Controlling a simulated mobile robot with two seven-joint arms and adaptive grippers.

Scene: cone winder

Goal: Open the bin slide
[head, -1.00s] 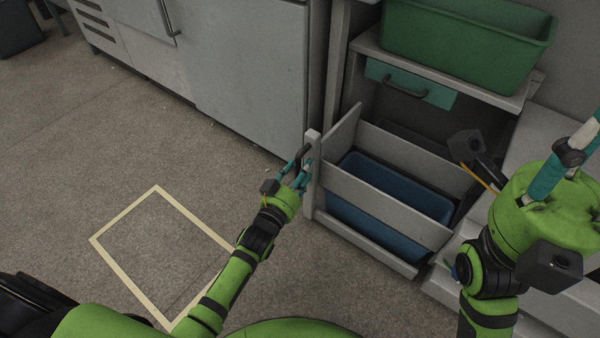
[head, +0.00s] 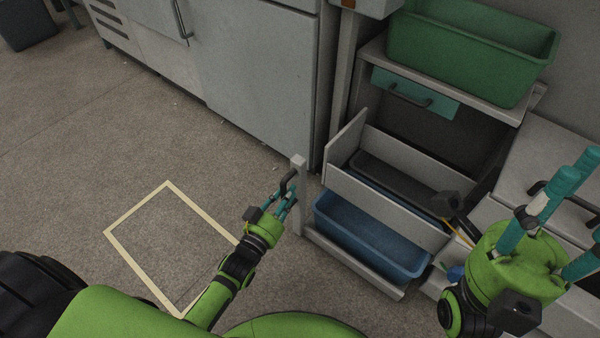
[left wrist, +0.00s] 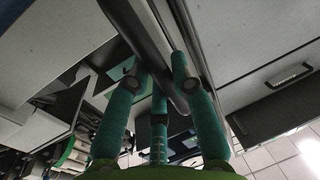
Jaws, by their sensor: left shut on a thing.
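The bin slide (head: 383,208) is a pale grey pull-out frame, drawn out from under the counter. It holds a blue bin (head: 365,238) at its front and a dark grey bin (head: 398,181) behind. Its upright front post (head: 299,205) carries a dark handle (head: 288,182). My left gripper (head: 287,194) is shut on the handle. In the left wrist view, its teal fingers (left wrist: 160,85) close around a dark bar. My right gripper (head: 548,205) is at the right edge, its teal fingers spread apart and empty.
A green tub (head: 470,50) stands on a shelf above a teal drawer (head: 414,93). A grey cabinet (head: 258,70) is at the back. A yellow taped rectangle (head: 137,210) marks clear floor on the left.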

